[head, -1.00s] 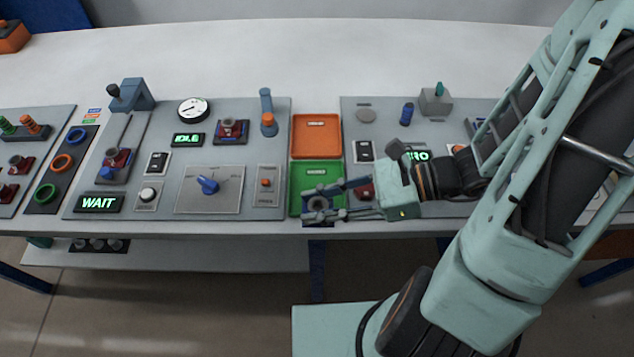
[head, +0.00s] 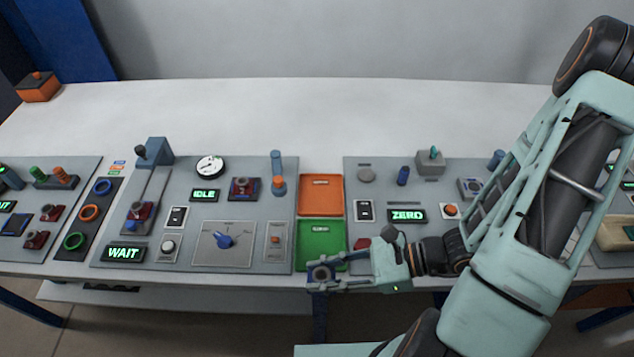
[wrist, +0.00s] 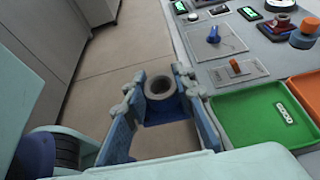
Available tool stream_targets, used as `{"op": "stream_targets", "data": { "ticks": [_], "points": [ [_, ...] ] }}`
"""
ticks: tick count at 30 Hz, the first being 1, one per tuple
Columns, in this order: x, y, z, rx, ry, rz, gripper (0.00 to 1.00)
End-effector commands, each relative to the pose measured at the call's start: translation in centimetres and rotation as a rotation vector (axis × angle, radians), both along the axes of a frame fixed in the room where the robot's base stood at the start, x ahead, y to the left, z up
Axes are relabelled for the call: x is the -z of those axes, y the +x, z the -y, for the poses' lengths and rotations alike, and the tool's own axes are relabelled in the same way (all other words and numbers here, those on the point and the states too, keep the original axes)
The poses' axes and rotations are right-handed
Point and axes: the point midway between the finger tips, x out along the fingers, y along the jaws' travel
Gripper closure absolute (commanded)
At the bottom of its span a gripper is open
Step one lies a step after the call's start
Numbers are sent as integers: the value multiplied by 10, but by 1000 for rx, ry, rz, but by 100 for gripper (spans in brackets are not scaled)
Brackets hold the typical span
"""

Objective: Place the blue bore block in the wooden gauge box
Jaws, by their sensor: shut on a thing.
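The blue bore block (head: 321,273), a blue base with a grey ring on top, is between the fingers of my gripper (head: 324,276). My gripper is shut on it. In the wrist view the block (wrist: 158,108) sits between the two fingertips (wrist: 160,98), its ring facing up, with floor visible beyond. In the head view it is at the console's front edge, by the front of the green tray. A tan, wood-coloured box (head: 612,234) shows at the far right edge, partly cut off; I cannot tell for certain that it is the gauge box.
The green tray (head: 309,262) and orange tray (head: 321,196) lie in the console's middle. Panels with knobs, switches and lit displays stand on both sides. A dial knob (head: 224,241) is left of the trays.

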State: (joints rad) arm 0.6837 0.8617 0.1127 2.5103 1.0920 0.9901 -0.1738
Motion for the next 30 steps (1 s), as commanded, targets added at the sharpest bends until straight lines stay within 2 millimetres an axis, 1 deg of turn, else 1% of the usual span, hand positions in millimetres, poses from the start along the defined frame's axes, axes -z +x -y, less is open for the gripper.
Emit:
{"op": "stream_targets", "data": {
  "ticks": [2,4,5,8,9,11,12,15,18,21,24,30],
  "points": [
    [1,12,5,26,-1,3,100],
    [1,31,14,70,0,5,100],
    [0,42,19,95,-2,7,100],
    [-6,86,39,195,-3,9,100],
    [-11,105,48,241,-2,10,100],
    [-21,133,61,307,-3,11,100],
    [-28,151,70,349,-2,12,100],
    [-48,190,89,442,-3,11,100],
    [-67,218,103,510,-1,9,100],
    [-80,235,112,553,0,6,100],
    [-87,244,117,576,1,4,100],
    [-89,246,118,583,2,0,100]
  ]
}}
